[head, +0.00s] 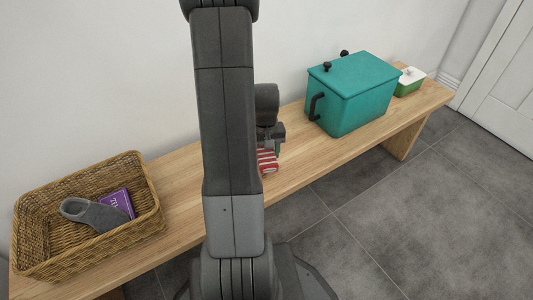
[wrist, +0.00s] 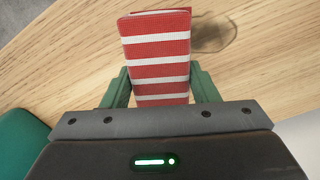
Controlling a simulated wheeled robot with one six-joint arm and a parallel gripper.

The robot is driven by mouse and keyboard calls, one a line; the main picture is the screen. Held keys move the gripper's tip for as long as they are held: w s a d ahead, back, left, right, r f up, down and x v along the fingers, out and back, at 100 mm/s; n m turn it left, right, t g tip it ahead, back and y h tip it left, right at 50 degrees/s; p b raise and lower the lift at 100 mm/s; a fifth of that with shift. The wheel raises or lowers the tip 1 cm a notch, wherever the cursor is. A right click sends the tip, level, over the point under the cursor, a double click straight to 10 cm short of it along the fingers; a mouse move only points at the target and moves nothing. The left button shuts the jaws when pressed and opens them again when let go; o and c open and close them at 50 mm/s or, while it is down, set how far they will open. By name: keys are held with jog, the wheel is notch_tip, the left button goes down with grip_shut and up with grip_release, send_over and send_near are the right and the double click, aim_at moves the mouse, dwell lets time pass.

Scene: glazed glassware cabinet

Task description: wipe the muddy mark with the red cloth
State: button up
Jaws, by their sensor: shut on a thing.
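The red cloth (wrist: 156,55) has white stripes and is folded into a pad. My gripper (wrist: 158,88) is shut on it, with a green finger on either side. In the head view the cloth (head: 267,161) shows low over the wooden bench, partly hidden by my arm, below my gripper (head: 270,148). The muddy mark (wrist: 214,36) is a faint brownish patch with a darker outline on the wood, just right of the cloth's far end. The cloth hides part of it. I cannot tell whether the cloth touches the wood.
The bench (head: 185,180) runs along a white wall. A wicker basket (head: 150,190) with a grey slipper (head: 95,214) and a purple box (head: 118,202) stands left. A teal lidded box (head: 350,95) and a small green-and-white container (head: 409,82) stand right.

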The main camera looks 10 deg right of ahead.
aim_at(265, 152)
jog(key=shift+r+p, duration=1.45)
jog(key=shift+r, duration=0.75)
jog(key=w+a+r+p, duration=0.1)
jog(key=w+a+r, duration=0.5)
jog(key=w+a, duration=0.5)
jog(key=s+a+r+p, duration=0.1)
jog(key=s+r+p, duration=0.2)
jog(key=r+p, duration=1.2)
jog(key=p, duration=1.1)
